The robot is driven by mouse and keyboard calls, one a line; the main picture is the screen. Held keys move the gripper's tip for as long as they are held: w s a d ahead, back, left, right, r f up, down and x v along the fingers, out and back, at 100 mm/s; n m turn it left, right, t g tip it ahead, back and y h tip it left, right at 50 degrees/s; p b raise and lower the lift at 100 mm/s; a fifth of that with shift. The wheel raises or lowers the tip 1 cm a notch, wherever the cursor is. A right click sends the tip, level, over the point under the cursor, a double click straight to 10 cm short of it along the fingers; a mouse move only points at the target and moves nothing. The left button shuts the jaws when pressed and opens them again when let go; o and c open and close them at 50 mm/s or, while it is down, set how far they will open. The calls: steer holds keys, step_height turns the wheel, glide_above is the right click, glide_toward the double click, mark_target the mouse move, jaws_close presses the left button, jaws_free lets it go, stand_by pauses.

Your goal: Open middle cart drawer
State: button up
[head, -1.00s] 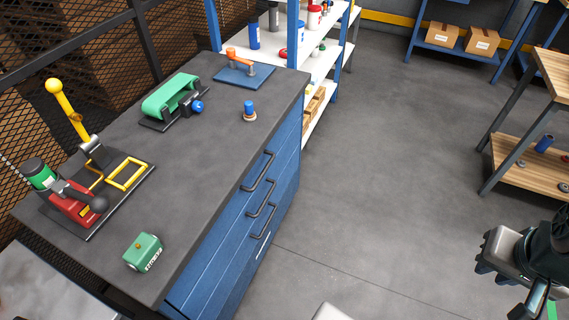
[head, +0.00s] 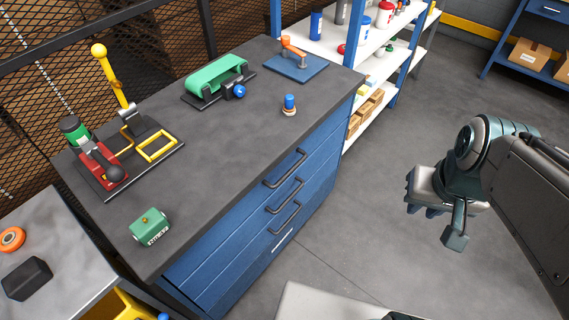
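A blue drawer cabinet (head: 232,262) with a dark grey top stands left of centre in the head view. Its front carries three dark bar handles, one above another: an upper (head: 286,169), a middle (head: 286,196) and a lower one (head: 286,218). The drawers look shut, flush with the front. My gripper (head: 436,199) hangs over the floor to the right of the cabinet, well apart from the handles. Its fingertips are not clearly seen from this angle, so I cannot tell whether it is open or shut.
On the cabinet top (head: 220,150) are a green belt machine (head: 215,80), a red tool with yellow lever (head: 108,165), a green box (head: 150,226) and an orange clamp (head: 293,50). A white shelf (head: 345,40) stands behind. The floor (head: 360,235) between cabinet and gripper is clear.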

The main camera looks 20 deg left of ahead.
steer(key=w+a+f+n+g+y+b, duration=0.1)
steer(key=w+a+f+g+y+b, duration=0.2)
steer(key=f, duration=0.5)
steer(key=w+a+f+n+g+b, duration=0.1)
steer(key=a+f+b, duration=0.2)
steer(key=f+b, duration=0.35)
steer(key=m+t+y+b, duration=0.1)
steer(key=y+b, duration=1.6)
steer(key=b, duration=0.1)
glide_toward(290, 197)
steer(key=a, duration=0.3)
steer(key=a+b, duration=0.1)
steer(key=a, duration=0.2)
steer(key=a+r+b, duration=0.1)
steer(key=a, duration=0.3)
steer(key=shift+s+r, duration=0.1)
jaws_close()
